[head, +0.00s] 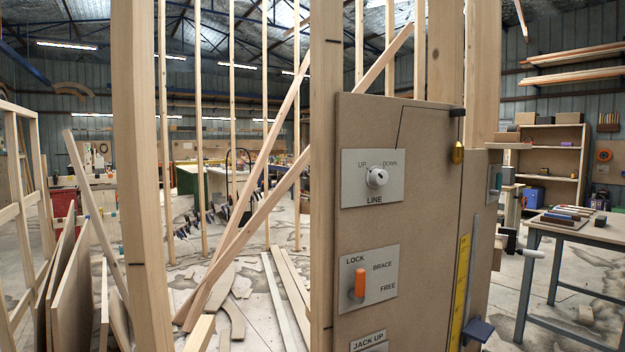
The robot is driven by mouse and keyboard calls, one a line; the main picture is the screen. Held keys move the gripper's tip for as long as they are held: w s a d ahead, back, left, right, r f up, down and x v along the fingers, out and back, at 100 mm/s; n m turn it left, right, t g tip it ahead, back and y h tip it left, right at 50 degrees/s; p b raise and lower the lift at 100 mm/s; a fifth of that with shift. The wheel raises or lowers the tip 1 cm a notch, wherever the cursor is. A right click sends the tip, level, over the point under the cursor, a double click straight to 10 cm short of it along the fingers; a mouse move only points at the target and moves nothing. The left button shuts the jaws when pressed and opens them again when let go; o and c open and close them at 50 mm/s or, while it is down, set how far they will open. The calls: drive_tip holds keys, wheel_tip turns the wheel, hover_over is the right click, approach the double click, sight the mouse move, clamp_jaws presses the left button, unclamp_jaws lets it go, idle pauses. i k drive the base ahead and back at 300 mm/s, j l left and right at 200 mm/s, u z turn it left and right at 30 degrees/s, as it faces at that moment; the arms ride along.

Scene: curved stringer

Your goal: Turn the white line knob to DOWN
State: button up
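The white line knob (376,178) sits on a pale plate (354,192) on the upper part of the brown board. The plate reads UP at upper left of the knob, DOWN at upper right, and LINE below. The knob is small here, and I cannot tell for sure which word it points at. My gripper is not in view, and nothing is seen touching the knob.
Below is a LOCK/BRACE/FREE plate (388,258) with an orange handle (359,283), and a JACK UP plate (371,341). A yellow rule (461,290) runs down the board's right side. Timber posts (141,150) stand left; a workbench (575,232) stands right.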

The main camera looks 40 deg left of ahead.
sight(376, 177)
drive_tip(key=k+u, duration=0.1)
drive_tip(key=u, duration=1.35)
